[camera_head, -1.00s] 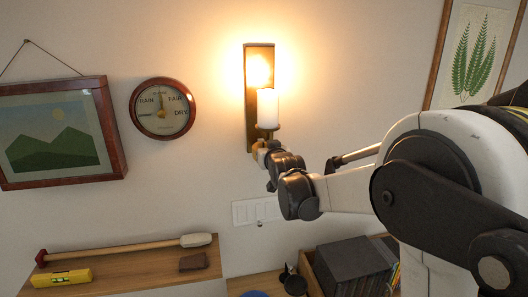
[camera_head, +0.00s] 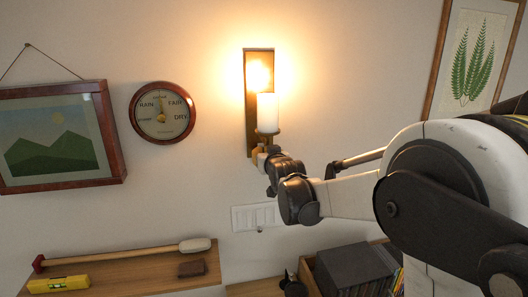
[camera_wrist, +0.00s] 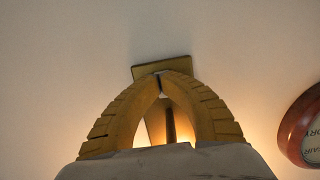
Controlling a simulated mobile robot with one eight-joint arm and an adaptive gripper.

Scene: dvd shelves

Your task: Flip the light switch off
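A white light switch plate (camera_head: 255,217) with several rocker panels is on the wall, below the lit wall lamp. The rocker positions are too small to read. My gripper (camera_head: 259,157) is in front of the wall, above the switch plate and by the lamp's lower end; I cannot tell whether it touches the lamp. In the wrist view my gripper (camera_wrist: 160,76) has its two yellowish fingers brought together at the tips, with nothing clearly held. The switch plate is not visible in the wrist view.
The lamp (camera_head: 267,113) glows; its backplate (camera_wrist: 160,69) shows beyond my fingertips. A barometer (camera_head: 162,112) and framed picture (camera_head: 55,138) hang left. A shelf (camera_head: 130,268) holds a mallet and yellow level. A box (camera_head: 310,274) of dark cases stands below right. A fern print (camera_head: 472,55) hangs right.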

